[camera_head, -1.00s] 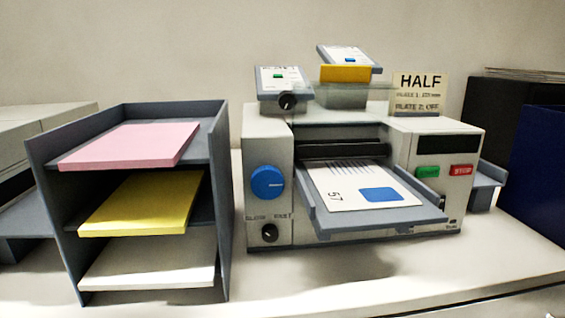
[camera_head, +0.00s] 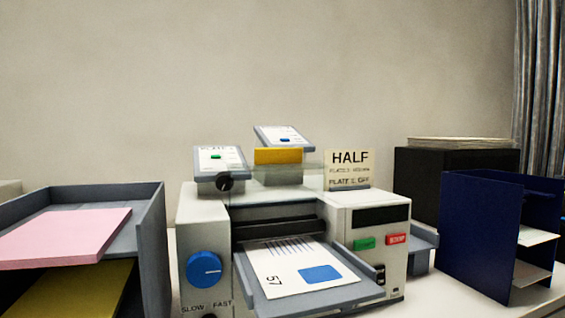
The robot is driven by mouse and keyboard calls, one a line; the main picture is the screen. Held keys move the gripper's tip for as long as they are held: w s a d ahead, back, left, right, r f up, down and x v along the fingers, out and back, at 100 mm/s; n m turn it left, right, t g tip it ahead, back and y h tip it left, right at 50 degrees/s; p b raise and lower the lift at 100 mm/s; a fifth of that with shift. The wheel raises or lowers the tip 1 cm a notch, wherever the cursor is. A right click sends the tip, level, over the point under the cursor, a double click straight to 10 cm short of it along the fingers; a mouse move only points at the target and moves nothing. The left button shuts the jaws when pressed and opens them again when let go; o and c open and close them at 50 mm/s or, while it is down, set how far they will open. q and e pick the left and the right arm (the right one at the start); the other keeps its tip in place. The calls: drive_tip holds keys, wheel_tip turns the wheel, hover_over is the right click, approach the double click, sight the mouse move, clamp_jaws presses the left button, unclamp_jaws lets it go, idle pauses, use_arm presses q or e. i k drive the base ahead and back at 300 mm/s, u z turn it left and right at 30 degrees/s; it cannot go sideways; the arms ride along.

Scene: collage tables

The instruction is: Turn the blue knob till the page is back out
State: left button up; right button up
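The blue knob (camera_head: 204,268) is on the front left of the grey-white machine (camera_head: 200,210), with a pale pointer line on its face. The page (camera_head: 285,268), white with a blue rectangle, dark lines and "57", lies on the grey tray (camera_head: 340,292) that sticks out of the machine's front. Its far end is close to the dark slot; I cannot tell whether any of it is inside. Neither of my grippers is in view.
A grey shelf (camera_head: 152,235) with pink and yellow paper stands left. A dark blue shelf (camera_head: 478,240) and a black box (camera_head: 420,175) stand right. Green (camera_head: 364,244) and red (camera_head: 397,239) buttons are right of the tray. A "HALF" sign (camera_head: 349,170) stands on top.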

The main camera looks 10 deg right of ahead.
sight(204, 270)
drive_tip(key=z, duration=2.45)
drive_tip(key=i, duration=0.75)
drive_tip(key=u, duration=3.25)
